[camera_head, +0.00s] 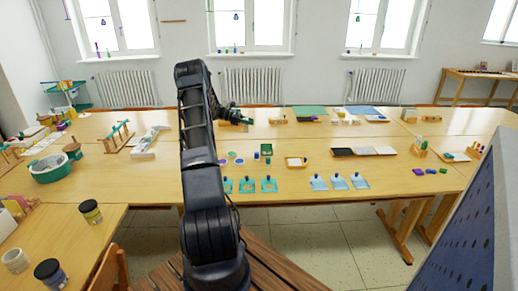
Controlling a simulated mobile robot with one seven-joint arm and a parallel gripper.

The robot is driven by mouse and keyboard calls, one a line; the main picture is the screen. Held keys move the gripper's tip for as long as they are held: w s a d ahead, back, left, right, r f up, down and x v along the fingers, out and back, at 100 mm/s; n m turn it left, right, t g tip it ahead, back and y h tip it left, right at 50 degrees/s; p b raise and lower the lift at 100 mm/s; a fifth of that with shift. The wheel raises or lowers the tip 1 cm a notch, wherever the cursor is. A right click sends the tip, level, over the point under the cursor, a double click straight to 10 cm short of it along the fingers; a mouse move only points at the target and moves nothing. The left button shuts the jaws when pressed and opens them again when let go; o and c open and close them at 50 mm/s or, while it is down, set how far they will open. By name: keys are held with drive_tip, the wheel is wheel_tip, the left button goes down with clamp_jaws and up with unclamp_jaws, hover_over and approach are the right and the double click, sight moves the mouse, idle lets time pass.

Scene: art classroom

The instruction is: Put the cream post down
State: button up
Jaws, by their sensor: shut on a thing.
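My gripper (246,121) is small in the head view, at the far end of my dark arm, over the back part of the long wooden table (330,195). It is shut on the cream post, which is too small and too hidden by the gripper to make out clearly. A small yellowish-brown block or tray (228,123) shows right by the gripper. I cannot tell whether the post touches the table.
Right of the gripper are a green mat (310,111) and small trays. A white device (145,146) and a green basin (50,169) stand left. Bare wood lies between.

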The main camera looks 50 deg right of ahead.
wheel_tip(320, 180, down, 16)
drive_tip(key=shift+f, duration=0.25)
idle(0.4)
drive_tip(key=shift+f, duration=0.15)
drive_tip(key=o, duration=1)
drive_tip(key=shift+o, duration=0.2)
